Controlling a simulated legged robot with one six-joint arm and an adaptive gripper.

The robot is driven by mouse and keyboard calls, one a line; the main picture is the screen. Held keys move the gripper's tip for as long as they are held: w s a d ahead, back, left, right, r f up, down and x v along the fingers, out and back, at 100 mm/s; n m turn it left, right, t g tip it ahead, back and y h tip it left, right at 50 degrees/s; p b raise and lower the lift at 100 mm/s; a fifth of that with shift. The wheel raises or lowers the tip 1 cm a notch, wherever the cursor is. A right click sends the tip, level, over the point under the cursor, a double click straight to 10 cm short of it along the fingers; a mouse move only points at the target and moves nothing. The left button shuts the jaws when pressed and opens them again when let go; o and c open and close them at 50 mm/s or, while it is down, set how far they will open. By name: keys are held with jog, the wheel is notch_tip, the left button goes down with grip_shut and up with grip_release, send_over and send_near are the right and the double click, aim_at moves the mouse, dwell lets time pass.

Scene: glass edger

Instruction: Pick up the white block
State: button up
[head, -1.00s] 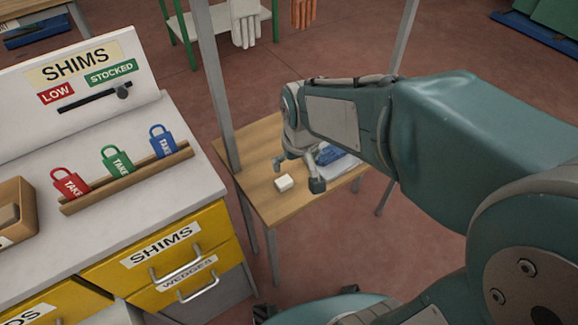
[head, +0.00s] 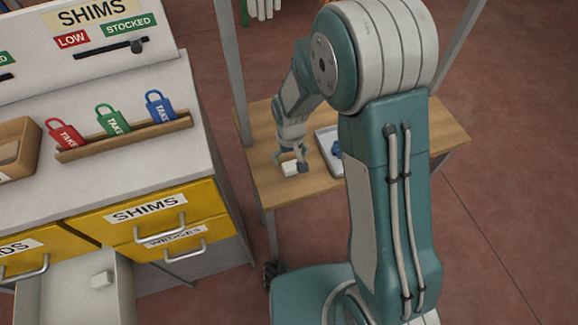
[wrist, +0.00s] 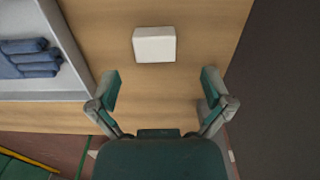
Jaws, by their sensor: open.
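The white block (head: 290,169) lies on the wooden table (head: 430,135), near its left side. In the wrist view the white block (wrist: 155,46) is fully visible, flat on the wood, a little beyond the fingertips. My gripper (head: 291,160) hangs pointing down at the block. The wrist view shows my gripper (wrist: 160,87) open and empty, with its two fingers wide apart. The block lies roughly centred between the finger lines. The fingers do not appear to touch it.
A pale tray (head: 323,143) with blue folded items (wrist: 30,58) stands beside the block. A table-frame post (head: 230,75) rises at the left.

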aim_at(293, 167)
jog(key=shift+d+f, duration=0.1)
jog(key=shift+f, duration=0.45)
jog(key=shift+d+f, duration=0.25)
jog(key=shift+d, duration=0.05)
jog(key=f, duration=0.4)
jog(key=shift+w+d+f, duration=0.1)
jog(key=shift+w+f, duration=0.05)
jog(key=shift+w, duration=0.1)
jog(key=shift+a+f, duration=0.2)
jog(key=shift+f, duration=0.1)
jog(key=shift+a+f, duration=0.1)
jog(key=shift+a, duration=0.2)
jog(key=shift+d, duration=0.4)
jog(key=c, duration=1)
